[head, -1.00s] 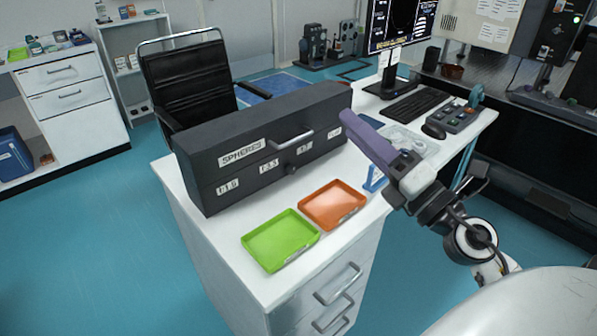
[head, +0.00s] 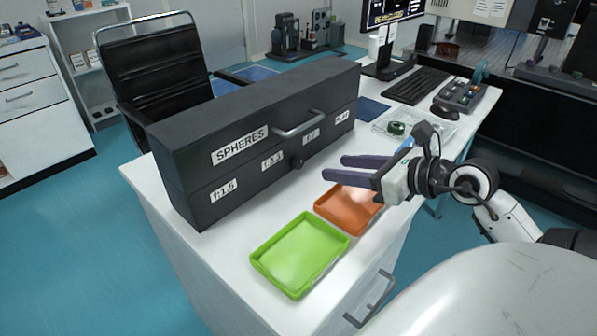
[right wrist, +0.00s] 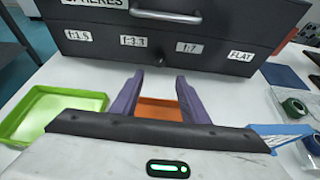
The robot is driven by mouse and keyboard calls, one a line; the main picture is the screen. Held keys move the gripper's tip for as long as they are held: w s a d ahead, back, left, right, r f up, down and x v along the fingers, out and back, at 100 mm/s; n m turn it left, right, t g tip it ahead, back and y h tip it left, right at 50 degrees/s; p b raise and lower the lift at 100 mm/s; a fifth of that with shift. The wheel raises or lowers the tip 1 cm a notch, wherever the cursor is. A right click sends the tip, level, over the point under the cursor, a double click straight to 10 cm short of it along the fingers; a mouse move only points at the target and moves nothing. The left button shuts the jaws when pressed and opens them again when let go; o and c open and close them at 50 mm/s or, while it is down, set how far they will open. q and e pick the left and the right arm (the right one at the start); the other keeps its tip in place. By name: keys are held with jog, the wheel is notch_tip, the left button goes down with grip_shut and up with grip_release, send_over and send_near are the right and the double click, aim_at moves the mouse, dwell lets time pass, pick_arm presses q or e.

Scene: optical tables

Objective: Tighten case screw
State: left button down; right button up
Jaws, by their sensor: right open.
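The black case (head: 250,135), labelled SPHERES, stands on the white table with a handle on its front. The case screw (head: 296,162) is a small dark knob low on that front, below the handle; it also shows in the right wrist view (right wrist: 160,61). My right gripper (head: 332,168) is open and empty, its two purple fingers pointing at the case front. It is above the orange tray, apart from the screw. In the right wrist view the screw lies beyond the gap between the fingertips (right wrist: 160,77). My left gripper is out of view.
A green tray (head: 256,262) and an orange tray (head: 345,222) lie on the table in front of the case. A clear tray with a green roll (head: 397,128), a keyboard (head: 417,86) and a control box (head: 460,97) are to the right. A black chair (head: 160,70) stands behind.

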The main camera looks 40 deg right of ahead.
aim_at(301, 164)
jog(key=shift+w+f, duration=0.25)
jog(key=shift+w, duration=0.05)
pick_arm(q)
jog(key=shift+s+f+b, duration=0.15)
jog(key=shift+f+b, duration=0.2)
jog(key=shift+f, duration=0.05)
pick_arm(e)
jog(key=x, duration=0.9)
jog(key=shift+w+a, duration=0.15)
jog(key=shift+w, duration=0.15)
jog(key=shift+c, duration=0.3)
grip_shut()
jog(key=shift+a+n, duration=0.1)
jog(key=shift+n, duration=0.3)
jog(key=shift+h, duration=0.4)
jog(key=shift+o, duration=0.3)
grip_release()
